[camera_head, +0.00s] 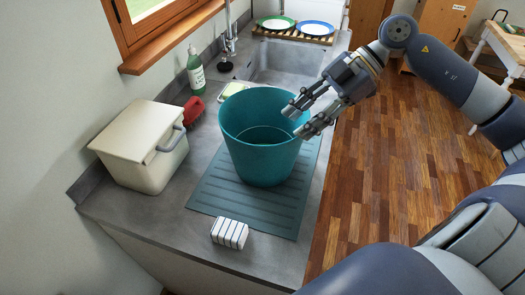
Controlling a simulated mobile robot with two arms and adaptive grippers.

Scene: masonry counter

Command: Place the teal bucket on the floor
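The teal bucket (262,160) stands upright on a ribbed teal mat (215,190) on the grey counter. It looks empty inside. My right gripper (296,121) comes in from the upper right. Its fingers are spread apart at the bucket's right rim and cover part of it. I cannot tell whether they touch the rim. The wooden floor (395,170) lies to the right of the counter. My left gripper is not in view.
A cream lidded box (130,155) stands left of the bucket. A red brush (193,110), a green bottle (196,72) and a sink (285,62) are behind. A striped block (229,233) sits in front. The floor beside the counter is clear.

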